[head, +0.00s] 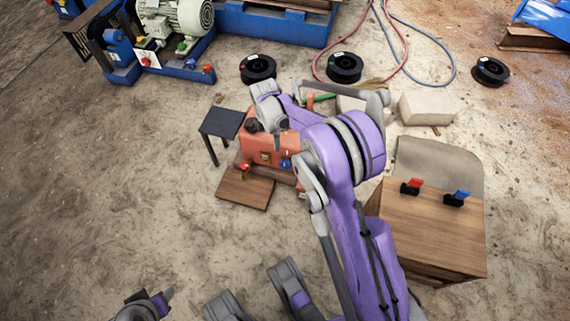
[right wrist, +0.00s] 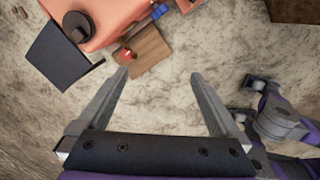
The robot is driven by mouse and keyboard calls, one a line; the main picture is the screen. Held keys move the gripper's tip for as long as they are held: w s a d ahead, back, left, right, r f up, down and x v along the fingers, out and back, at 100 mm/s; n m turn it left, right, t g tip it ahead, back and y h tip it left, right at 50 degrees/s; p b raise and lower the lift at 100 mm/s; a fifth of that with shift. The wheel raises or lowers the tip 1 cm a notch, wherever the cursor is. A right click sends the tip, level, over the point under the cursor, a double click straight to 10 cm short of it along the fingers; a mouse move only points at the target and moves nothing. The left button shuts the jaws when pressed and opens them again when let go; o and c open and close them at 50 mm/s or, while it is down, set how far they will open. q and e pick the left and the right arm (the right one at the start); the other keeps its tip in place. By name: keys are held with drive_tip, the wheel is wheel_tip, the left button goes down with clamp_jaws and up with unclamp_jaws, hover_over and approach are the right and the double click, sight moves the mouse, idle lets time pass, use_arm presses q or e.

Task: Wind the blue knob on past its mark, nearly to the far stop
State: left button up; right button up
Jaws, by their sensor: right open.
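The blue knob (head: 285,163) sits low on the front face of the orange machine (head: 262,150), near its right end. In the right wrist view the blue knob (right wrist: 157,11) is at the top edge, beyond the fingers. Its mark and stops are too small to make out. My right gripper (head: 272,130) hangs over the machine in the head view, partly hidden by its own wrist.
A red knob (head: 244,167) is on the machine's left front, above a wooden board (head: 243,190). A black stand (head: 222,122) is at left. A wooden cabinet (head: 435,225) with a red and a blue switch is at right. Bare floor lies in front.

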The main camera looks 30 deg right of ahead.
drive_tip(key=w+d+f+n, duration=0.3)
drive_tip(key=d+f, duration=0.1)
drive_tip(key=f, duration=0.5)
drive_tip(key=n+g, duration=0.1)
drive_tip(key=n, duration=0.4)
approach(285, 162)
drive_tip(key=f+b, duration=0.1)
drive_tip(key=f, duration=0.4)
drive_tip(key=f+b, duration=0.1)
drive_tip(key=f, duration=0.5)
drive_tip(key=shift+s+d+f+b, duration=0.1)
drive_tip(key=shift+d+b, duration=0.1)
drive_tip(key=shift+b, duration=0.2)
drive_tip(key=shift+c, duration=0.3)
drive_tip(key=c, duration=1.3)
